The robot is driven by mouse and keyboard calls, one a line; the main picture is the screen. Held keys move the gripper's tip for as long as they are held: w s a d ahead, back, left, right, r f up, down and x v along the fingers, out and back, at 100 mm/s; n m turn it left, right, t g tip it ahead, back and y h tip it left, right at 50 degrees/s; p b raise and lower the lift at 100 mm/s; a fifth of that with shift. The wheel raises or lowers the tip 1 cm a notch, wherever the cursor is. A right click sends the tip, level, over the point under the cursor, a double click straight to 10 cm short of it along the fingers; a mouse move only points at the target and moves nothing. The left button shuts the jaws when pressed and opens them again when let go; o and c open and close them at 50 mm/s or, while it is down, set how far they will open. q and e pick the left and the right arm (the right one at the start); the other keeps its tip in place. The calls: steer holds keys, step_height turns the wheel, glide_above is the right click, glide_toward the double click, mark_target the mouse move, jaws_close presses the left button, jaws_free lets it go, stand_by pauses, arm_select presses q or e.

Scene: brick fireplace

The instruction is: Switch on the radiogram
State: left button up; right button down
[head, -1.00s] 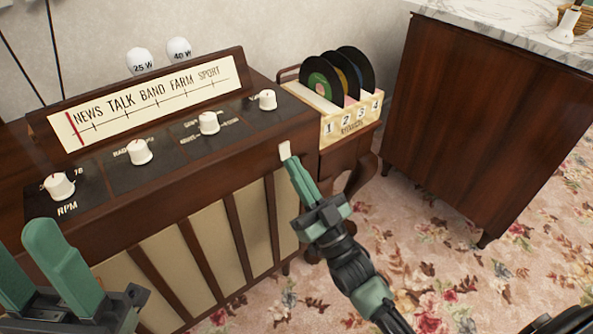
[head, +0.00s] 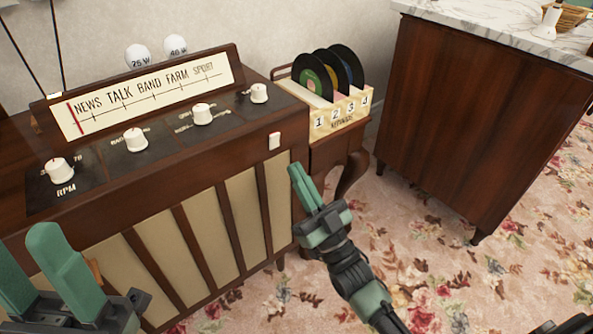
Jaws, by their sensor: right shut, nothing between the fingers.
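The radiogram (head: 150,215) is a dark wood cabinet with a slanted cream dial (head: 150,92), a red pointer at the dial's left end and a row of white knobs. A small white switch (head: 274,141) sits on its front face, near the upper right corner. I cannot tell its position, or whether the dial is lit. My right gripper (head: 297,172) is shut and empty, just below and right of the switch, apart from it. My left gripper (head: 24,250) is open and empty at the lower left, in front of the cabinet.
A rack of records (head: 340,116) stands on a small wooden table at the radiogram's right. A wooden cabinet with a marble top (head: 480,30) stands further right. Two white bulbs (head: 138,56) show behind the dial. The floral carpet (head: 430,260) is open at the lower right.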

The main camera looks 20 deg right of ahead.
steer(key=s+d+f, duration=0.2)
steer(key=s+f, duration=0.2)
steer(key=f, duration=0.3)
steer(key=shift+s+f+p, duration=0.25)
steer(key=shift+s+p, duration=0.1)
steer(key=shift+p, duration=0.05)
steer(key=shift+s, duration=0.1)
